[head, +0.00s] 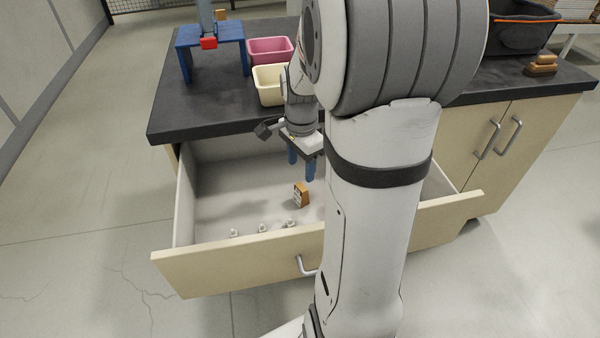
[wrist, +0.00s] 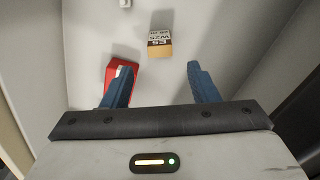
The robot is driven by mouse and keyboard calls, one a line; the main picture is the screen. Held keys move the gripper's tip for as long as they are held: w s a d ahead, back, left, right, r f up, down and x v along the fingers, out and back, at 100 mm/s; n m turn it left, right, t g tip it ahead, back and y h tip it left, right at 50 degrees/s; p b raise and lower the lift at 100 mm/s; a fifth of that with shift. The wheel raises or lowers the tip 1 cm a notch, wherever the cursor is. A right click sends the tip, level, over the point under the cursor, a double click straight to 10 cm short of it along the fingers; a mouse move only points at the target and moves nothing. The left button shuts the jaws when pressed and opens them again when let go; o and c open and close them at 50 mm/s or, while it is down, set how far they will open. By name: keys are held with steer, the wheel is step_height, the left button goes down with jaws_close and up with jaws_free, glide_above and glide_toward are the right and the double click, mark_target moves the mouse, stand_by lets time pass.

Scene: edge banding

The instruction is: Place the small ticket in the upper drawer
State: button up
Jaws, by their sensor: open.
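The upper drawer (head: 215,268) stands pulled open under the dark counter. A small orange-tan block (head: 301,195) with a printed white face lies on its floor. It also shows in the wrist view (wrist: 160,43), ahead of the fingertips. It may be the small ticket; I cannot tell for certain. My gripper (head: 301,172) is open and points down into the drawer, with its blue fingers just behind the block in the head view. In the wrist view the gripper (wrist: 160,80) has nothing between its fingers. A red item (wrist: 112,76) lies partly behind the left finger.
Several small white pieces, one (head: 262,228) near the middle, lie along the drawer's front. On the counter stand a cream bin (head: 268,86), a pink bin (head: 270,50) and a blue stand (head: 210,34). My arm hides the drawer's right part. The drawer's left floor is clear.

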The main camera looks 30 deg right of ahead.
steer(key=shift+r, duration=0.5)
steer(key=shift+s+a+r, duration=0.15)
steer(key=shift+a+r, duration=0.05)
steer(key=shift+r, duration=0.05)
steer(key=s+a+r+n+t, duration=0.1)
steer(key=s+a+r+n, duration=0.1)
steer(key=s+a+n, duration=1)
steer(key=n, duration=0.4)
steer(key=shift+a+r+n, duration=0.15)
steer(key=shift+r+n, duration=0.25)
